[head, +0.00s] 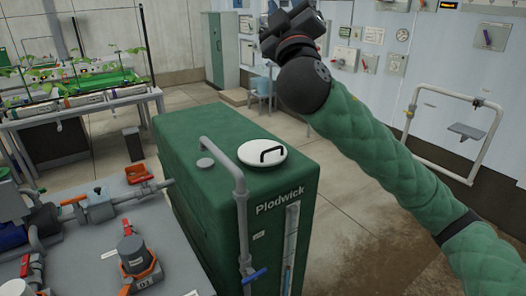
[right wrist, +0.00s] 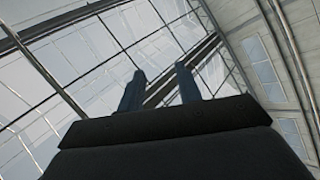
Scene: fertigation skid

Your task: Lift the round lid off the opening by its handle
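The round white lid (head: 254,161) lies flat on top of the green Plodwick tank (head: 190,128) in the head view, covering the opening beneath it. Its black bar handle (head: 272,151) stands up from the middle. My right arm comes in from the right and rises above and behind the lid. Its hand is at the top of the head view, well clear of the lid, its fingers not clearly seen there. In the right wrist view my right gripper (right wrist: 160,86) points up at the glazed roof, its fingers apart with nothing between them. My left gripper is not in view.
A grey pipe (head: 240,205) with a blue valve handle (head: 253,274) runs up the tank's front and bends over its top, left of the lid. A grey skid (head: 95,232) with pumps and valves stands at left. Floor is clear to the tank's right.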

